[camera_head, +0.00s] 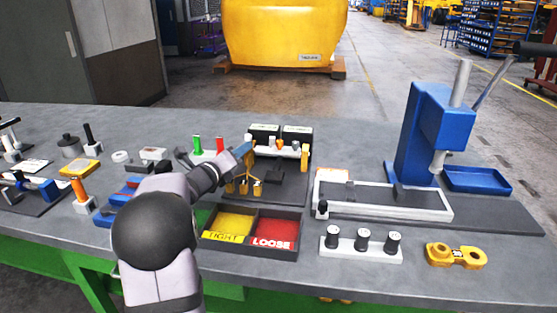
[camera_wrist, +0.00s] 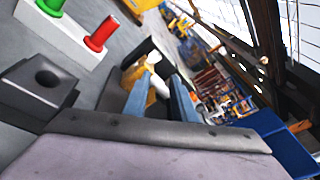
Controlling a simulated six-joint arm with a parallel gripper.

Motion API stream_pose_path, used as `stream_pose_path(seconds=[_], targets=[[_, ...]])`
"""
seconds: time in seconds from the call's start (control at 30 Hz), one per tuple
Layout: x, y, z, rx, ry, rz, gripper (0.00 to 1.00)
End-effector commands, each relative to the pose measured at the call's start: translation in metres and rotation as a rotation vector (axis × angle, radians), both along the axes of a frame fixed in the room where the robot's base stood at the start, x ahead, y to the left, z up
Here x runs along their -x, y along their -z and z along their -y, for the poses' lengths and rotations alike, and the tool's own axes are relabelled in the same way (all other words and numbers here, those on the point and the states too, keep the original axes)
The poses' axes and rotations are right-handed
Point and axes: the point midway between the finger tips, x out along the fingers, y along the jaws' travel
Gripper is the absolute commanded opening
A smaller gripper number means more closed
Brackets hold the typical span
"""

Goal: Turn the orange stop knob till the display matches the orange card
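My gripper (camera_head: 242,151) is at the left end of a dark fixture (camera_head: 283,183) in the middle of the bench. In the wrist view its two blue fingers (camera_wrist: 163,78) are apart. A white rounded part (camera_wrist: 159,88) and a yellow-orange part (camera_wrist: 132,74) show between and beside them; I cannot tell whether the fingers touch either. The fixture carries a pale crossbar, yellow-orange uprights (camera_head: 305,157) and two dark display boxes (camera_head: 264,129) at its back. The readings are too small to read. I cannot make out the orange stop knob or the orange card for certain.
A tray with yellow TIGHT (camera_head: 222,237) and red LOOSE (camera_head: 272,243) compartments lies in front. Green and red pegs (camera_head: 220,144) stand behind my wrist. A blue press (camera_head: 430,135) stands to the right. An orange-handled tool (camera_head: 78,189) is at left.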

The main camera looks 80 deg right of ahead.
Motion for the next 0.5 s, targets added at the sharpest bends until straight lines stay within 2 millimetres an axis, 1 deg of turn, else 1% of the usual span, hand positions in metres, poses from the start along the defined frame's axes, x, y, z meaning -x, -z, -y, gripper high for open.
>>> stream_pose_path(seconds=[0.03,0.07,0.1,0.17,0.3,0.5], targets=[[0.028,0.01,0.001,0.025,0.053,0.031,0.24],[0.045,0.009,0.0,0.049,0.09,0.069,0.24],[0.056,0.001,-0.003,0.082,0.121,0.134,0.24],[0.058,-0.01,-0.006,0.121,0.143,0.22,0.24],[0.067,-0.012,-0.011,0.198,0.188,0.393,0.24],[0.074,-0.016,-0.014,0.292,0.222,0.59,0.24]])
